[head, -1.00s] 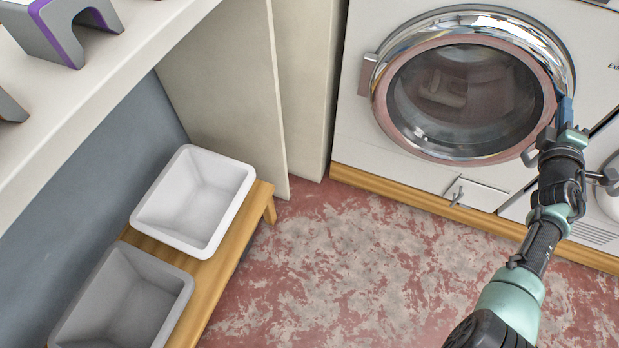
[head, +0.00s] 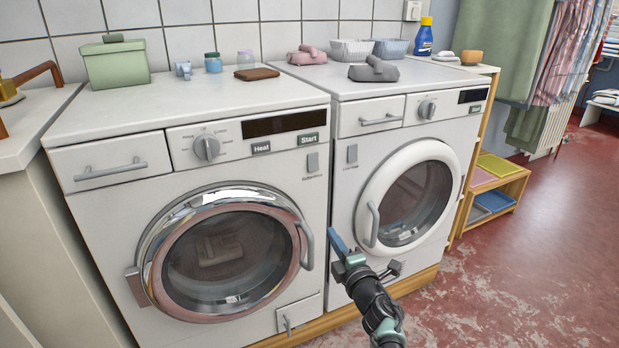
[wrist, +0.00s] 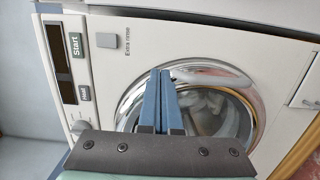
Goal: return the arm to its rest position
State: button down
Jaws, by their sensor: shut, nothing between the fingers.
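My gripper (head: 336,243) is in front of the gap between the two machines, beside the handle of the left machine's round door. Its blue fingers are together with nothing between them; they also show shut in the wrist view (wrist: 160,95). My arm reaches up from the bottom of the head view. The left machine (head: 90,225) has a chrome-rimmed round door (head: 225,255), which looks closed. In the wrist view the chrome-rimmed door lies behind the fingers. I cannot tell from these views whether the fingers touch anything.
The right machine (head: 345,175) has a white round door (head: 365,195), closed, close to my gripper. A green box (head: 115,68), small jars and baskets stand on the machine tops. A wooden shelf (head: 512,187) stands at the right. Red floor (head: 540,270) is clear at the lower right.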

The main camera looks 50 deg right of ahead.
jog(key=shift+s+d, duration=0.2)
jog(key=shift+s, duration=0.5)
jog(key=shift+s+d, duration=0.15)
jog(key=shift+s, duration=0.5)
